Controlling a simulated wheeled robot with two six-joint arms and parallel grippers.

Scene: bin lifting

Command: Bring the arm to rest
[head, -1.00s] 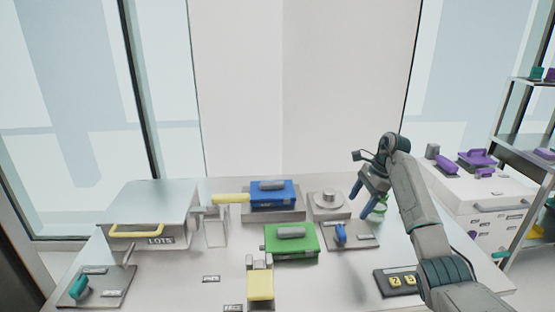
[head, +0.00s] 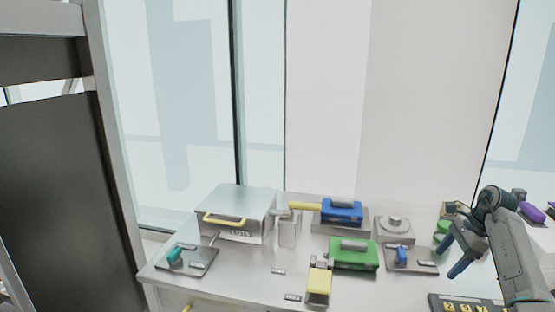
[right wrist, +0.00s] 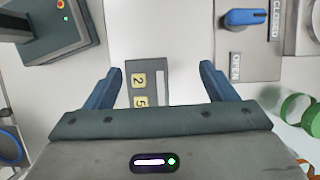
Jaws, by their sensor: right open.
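My right gripper (head: 456,260) has blue fingers and hangs over the right part of the table, with its arm coming in from the right edge of the head view. In the right wrist view its two blue fingers (right wrist: 165,88) stand wide apart with nothing between them. Below them on the table lies a panel with yellow numbered tiles (right wrist: 139,88). A plate with a blue lever (right wrist: 255,17) is at the upper right of that view, and green rings (right wrist: 298,108) are at the right. My left gripper is not in view.
A dark cabinet (head: 65,190) stands at the left.

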